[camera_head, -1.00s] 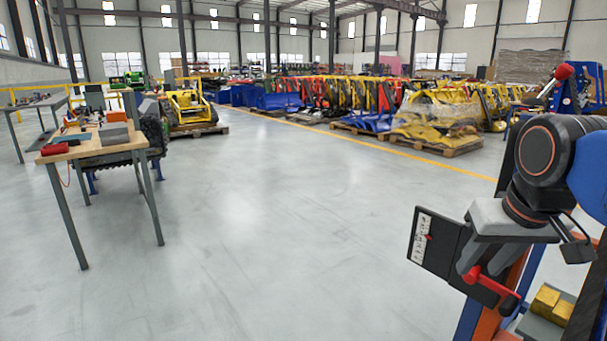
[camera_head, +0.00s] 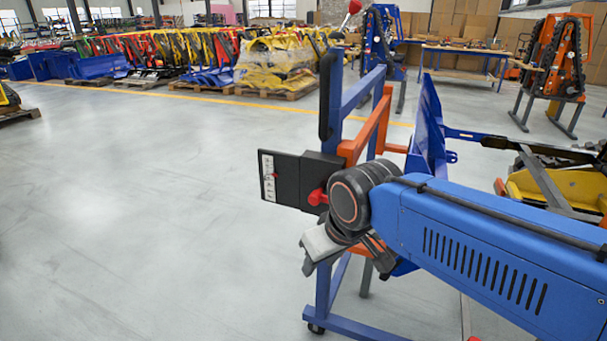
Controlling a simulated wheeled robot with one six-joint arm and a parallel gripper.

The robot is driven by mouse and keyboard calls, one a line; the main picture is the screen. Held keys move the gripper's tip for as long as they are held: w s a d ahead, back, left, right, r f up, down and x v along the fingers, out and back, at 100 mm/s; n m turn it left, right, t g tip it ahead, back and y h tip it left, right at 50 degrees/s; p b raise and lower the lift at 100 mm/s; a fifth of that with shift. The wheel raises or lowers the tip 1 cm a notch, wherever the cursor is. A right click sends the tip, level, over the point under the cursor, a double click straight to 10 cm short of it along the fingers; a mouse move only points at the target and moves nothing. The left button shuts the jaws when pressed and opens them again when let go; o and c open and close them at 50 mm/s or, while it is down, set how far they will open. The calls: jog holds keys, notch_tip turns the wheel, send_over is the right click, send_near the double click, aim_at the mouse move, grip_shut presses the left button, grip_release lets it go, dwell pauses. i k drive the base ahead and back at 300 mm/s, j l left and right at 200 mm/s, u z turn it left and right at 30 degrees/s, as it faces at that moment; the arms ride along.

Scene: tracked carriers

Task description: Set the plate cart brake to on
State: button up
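The plate cart (camera_head: 324,283) is a blue and orange frame on casters, right of centre, partly hidden by my arm. A black box (camera_head: 322,168) on its left side carries a white marked label (camera_head: 268,176) with a small red mark. A red lever (camera_head: 317,197) shows at the box's lower right; its other end is hidden behind my wrist. My gripper (camera_head: 310,262) has grey parts pointing down and left, just below the box and lever. I see no contact with the lever. The finger gap is not clear.
A blue plate (camera_head: 428,130) stands upright on the right of the cart. A yellow part (camera_head: 545,188) lies at the right edge. Behind are wrapped yellow goods on a pallet (camera_head: 275,92) and a workbench (camera_head: 465,52). The floor at left is open.

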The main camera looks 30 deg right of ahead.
aim_at(355, 6)
jog(key=k+l+z, duration=0.15)
jog(key=k+l, duration=0.2)
jog(key=k, duration=0.15)
jog(key=k+l+z, duration=0.15)
jog(key=k+l, duration=0.25)
jog(key=k, duration=0.1)
